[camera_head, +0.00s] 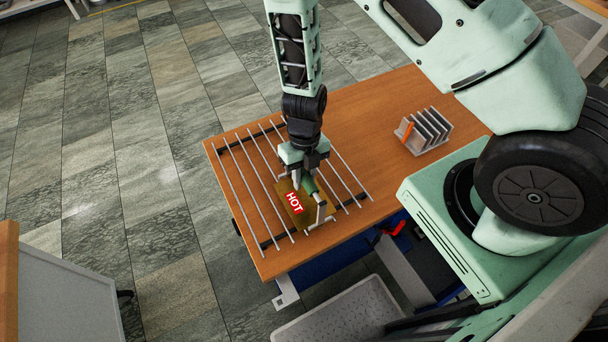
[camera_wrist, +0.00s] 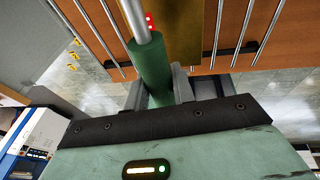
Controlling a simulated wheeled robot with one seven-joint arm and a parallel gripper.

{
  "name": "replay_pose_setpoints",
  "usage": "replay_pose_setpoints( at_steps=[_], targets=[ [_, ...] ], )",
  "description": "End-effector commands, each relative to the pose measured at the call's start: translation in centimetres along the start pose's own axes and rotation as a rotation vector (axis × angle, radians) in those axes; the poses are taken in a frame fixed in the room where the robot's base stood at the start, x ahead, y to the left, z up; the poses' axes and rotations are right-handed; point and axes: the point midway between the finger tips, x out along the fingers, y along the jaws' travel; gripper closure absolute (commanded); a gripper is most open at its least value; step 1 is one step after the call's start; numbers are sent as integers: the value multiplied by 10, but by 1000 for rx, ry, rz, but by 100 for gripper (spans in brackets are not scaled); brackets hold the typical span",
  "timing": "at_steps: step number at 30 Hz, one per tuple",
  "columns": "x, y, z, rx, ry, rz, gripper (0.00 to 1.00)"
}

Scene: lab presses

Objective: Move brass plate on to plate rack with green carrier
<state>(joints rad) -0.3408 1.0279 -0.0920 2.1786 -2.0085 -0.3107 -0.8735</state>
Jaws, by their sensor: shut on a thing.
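The brass plate (camera_head: 284,196), with a red HOT label, is at the front of a rack of parallel metal bars (camera_head: 232,178); I cannot tell whether it rests on them. The green carrier (camera_head: 308,187) has a green handle and a pale metal frame at the plate's right side. My gripper (camera_head: 307,173) is shut on the green handle, just above the plate. In the wrist view the handle (camera_wrist: 149,66) stands between the fingers, with a metal rod beyond it and part of the brass plate (camera_wrist: 183,30) behind. How the frame meets the plate is partly hidden.
A small grey slotted rack (camera_head: 430,130) with an orange piece stands at the right on the wooden table (camera_head: 370,117). The table between the two racks is clear. A grey tray (camera_head: 345,315) is below the table's front edge.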

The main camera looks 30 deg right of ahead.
Motion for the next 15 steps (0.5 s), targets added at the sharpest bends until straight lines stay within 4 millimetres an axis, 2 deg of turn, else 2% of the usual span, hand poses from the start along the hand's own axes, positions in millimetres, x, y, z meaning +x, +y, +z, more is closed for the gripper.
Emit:
replay_pose_setpoints(
  at_steps=[15],
  targets=[
    [0, 0, 0, 0, -1, 1, 100]
  ],
)
